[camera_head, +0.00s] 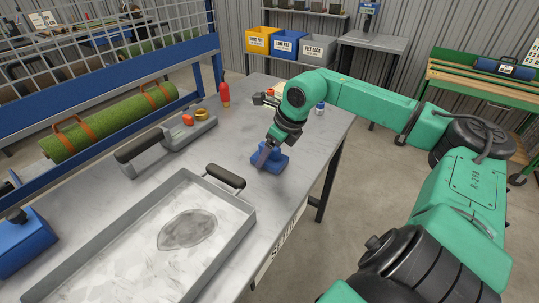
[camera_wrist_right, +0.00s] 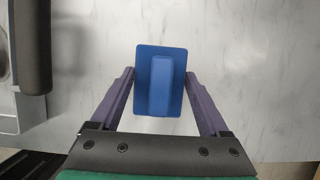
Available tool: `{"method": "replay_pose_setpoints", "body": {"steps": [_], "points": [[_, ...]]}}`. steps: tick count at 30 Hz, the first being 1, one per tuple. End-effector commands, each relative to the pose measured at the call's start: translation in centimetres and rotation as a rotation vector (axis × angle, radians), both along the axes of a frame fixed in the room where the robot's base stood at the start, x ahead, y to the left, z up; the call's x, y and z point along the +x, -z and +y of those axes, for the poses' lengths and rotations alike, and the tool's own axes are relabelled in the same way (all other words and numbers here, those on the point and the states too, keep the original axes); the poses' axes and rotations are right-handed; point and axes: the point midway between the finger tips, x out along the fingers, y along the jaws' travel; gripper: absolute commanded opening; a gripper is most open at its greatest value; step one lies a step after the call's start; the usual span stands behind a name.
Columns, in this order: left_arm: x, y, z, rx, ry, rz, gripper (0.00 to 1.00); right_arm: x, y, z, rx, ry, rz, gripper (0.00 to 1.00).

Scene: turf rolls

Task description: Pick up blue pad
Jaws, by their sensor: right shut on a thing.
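The blue pad (camera_head: 272,162) is a flat blue plate with a raised blue grip bar, on the grey metal table (camera_head: 150,195) near its right edge. In the right wrist view the blue pad (camera_wrist_right: 158,60) lies between my two purple fingers. My right gripper (camera_head: 265,155) comes down onto it from above and hides part of it. In the wrist view my right gripper (camera_wrist_right: 160,78) has its fingertips against the pad's two sides, shut on it. The pad seems to be at table level; I cannot tell any gap below it. My left gripper is not in view.
A metal tray (camera_head: 243,228) with a black handle (camera_head: 226,176) lies close to the left of the pad. A grey tool with a black handle (camera_head: 138,145), a red bottle (camera_head: 225,95) and small items stand farther back. A green turf roll (camera_head: 115,120) lies behind. Bare tabletop surrounds the pad.

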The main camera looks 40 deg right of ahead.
Motion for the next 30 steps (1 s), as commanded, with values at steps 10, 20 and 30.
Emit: {"method": "replay_pose_setpoints", "body": {"steps": [10, 20, 30], "points": [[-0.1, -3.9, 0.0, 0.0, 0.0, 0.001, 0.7, 0.2, -6.5, 0.1, 0.004, 0.001, -0.01, 0.22], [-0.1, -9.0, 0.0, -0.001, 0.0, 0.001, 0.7, 0.1, -17.9, 0.1, 0.003, 0.0, -0.007, 0.22], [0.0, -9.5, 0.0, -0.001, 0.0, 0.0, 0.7, 0.0, -20.1, 0.0, 0.0, 0.0, 0.001, 0.22]]}}
